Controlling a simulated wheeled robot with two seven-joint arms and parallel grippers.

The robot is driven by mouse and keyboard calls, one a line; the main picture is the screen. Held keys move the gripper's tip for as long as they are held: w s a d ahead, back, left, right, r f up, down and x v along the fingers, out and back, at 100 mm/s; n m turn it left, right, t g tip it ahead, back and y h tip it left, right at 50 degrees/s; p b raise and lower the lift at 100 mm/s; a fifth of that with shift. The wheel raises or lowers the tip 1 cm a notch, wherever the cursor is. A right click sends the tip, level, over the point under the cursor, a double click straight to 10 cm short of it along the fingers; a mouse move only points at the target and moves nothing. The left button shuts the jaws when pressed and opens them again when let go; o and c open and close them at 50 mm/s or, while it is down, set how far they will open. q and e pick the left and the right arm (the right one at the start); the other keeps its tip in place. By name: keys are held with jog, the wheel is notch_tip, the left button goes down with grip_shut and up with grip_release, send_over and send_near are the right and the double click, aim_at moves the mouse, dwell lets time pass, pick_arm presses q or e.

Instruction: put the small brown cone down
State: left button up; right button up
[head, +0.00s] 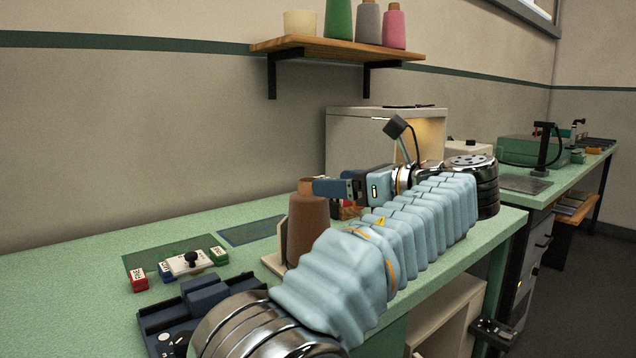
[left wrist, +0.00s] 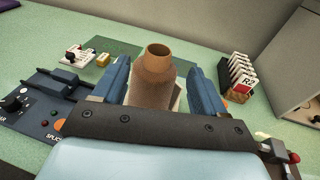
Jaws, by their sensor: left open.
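The small brown cone (head: 307,230) stands upright on a pale base (head: 273,262) on the green table. In the left wrist view the cone (left wrist: 157,82) shows its open tan top and sits between the two blue fingers. My left gripper (left wrist: 172,66) is open, with a finger on each side of the cone and visible gaps beside its upper part. In the head view my left gripper (head: 322,187) reaches the cone's neck from the right. My forearm hides part of the cone's lower right side.
A dark blue device (head: 185,312) with knobs lies at the front left. Behind it are red, blue and green labelled blocks (head: 139,278) around a white piece. A rack of labelled cards (left wrist: 236,76) stands right of the cone. A wall shelf (head: 330,47) holds several cones.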

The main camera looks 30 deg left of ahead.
pick_arm(q)
jog(key=v, duration=0.4)
jog(key=shift+s+d, duration=0.1)
jog(key=shift+d, duration=0.3)
dwell(0.9)
